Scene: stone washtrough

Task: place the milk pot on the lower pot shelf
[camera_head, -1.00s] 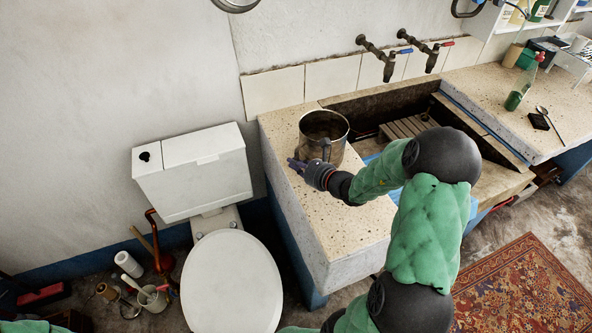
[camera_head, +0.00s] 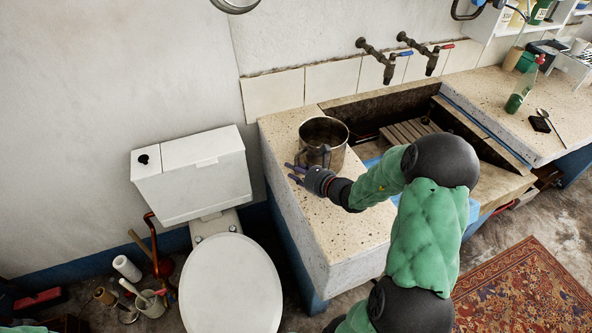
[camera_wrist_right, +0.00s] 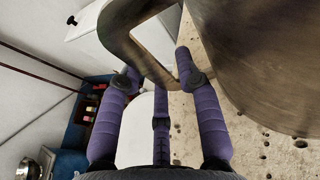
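The milk pot (camera_head: 338,155), a worn metal pot with a side handle, stands upright on the speckled stone counter left of the trough. My right gripper (camera_head: 297,174) is in front of it at its handle side, with its purple fingers spread. In the right wrist view, the pot (camera_wrist_right: 265,55) fills the upper right. Its handle (camera_wrist_right: 128,42) reaches between the open fingers of the gripper (camera_wrist_right: 156,78); I cannot tell whether they touch it. My left gripper is out of view. I cannot identify the lower pot shelf for certain.
The stone counter (camera_head: 335,222) has bare room in front of the pot. A white toilet (camera_head: 230,285) stands to the left. Two wall taps (camera_head: 388,68) hang over the trough. A green bottle (camera_head: 517,100) and a spoon are on the right counter; white shelves (camera_head: 487,20) hold containers behind.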

